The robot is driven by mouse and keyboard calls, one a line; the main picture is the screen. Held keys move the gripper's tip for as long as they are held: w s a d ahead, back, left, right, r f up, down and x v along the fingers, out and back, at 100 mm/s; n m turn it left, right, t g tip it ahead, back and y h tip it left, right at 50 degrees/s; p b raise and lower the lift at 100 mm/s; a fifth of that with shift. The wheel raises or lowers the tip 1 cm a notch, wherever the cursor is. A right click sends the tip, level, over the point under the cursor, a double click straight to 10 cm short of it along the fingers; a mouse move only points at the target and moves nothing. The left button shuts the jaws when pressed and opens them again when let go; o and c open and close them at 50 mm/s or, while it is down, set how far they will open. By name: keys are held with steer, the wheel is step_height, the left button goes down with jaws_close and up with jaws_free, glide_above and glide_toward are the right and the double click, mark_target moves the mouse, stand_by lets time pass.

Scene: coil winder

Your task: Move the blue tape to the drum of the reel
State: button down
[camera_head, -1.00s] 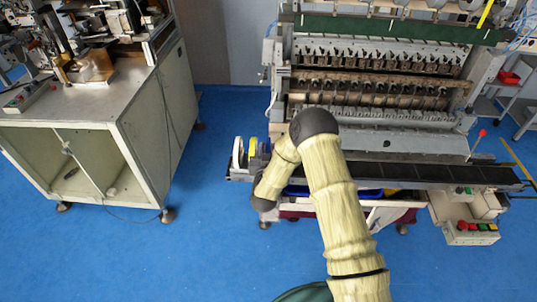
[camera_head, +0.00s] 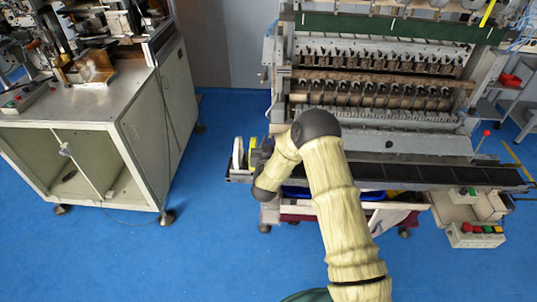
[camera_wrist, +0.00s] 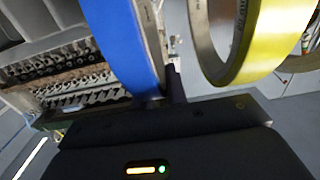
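The blue tape (camera_wrist: 122,42) is a large upright ring, close up and left of centre in the wrist view, cut off by the top edge. A yellow tape (camera_wrist: 252,45) stands to its right with a gap between. The dark body of my gripper (camera_wrist: 175,88) fills the bottom of that view; a dark upright part shows beside the blue tape's lower right edge. I cannot tell whether it touches the tape, or whether the fingers are open. In the head view my arm hides the gripper and the blue tape. I cannot pick out the reel's drum.
In the head view, the yellow tape (camera_head: 252,146) and a white ring (camera_head: 238,153) stand at the left end of the machine's black rail (camera_head: 430,174). The coil winder (camera_head: 380,85) stands behind. A grey cabinet (camera_head: 85,115) is at left, with clear blue floor between.

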stand_by(0.3)
steer(key=shift+r+p, duration=1.95)
steer(key=shift+r, duration=2.3)
steer(key=shift+d, duration=0.1)
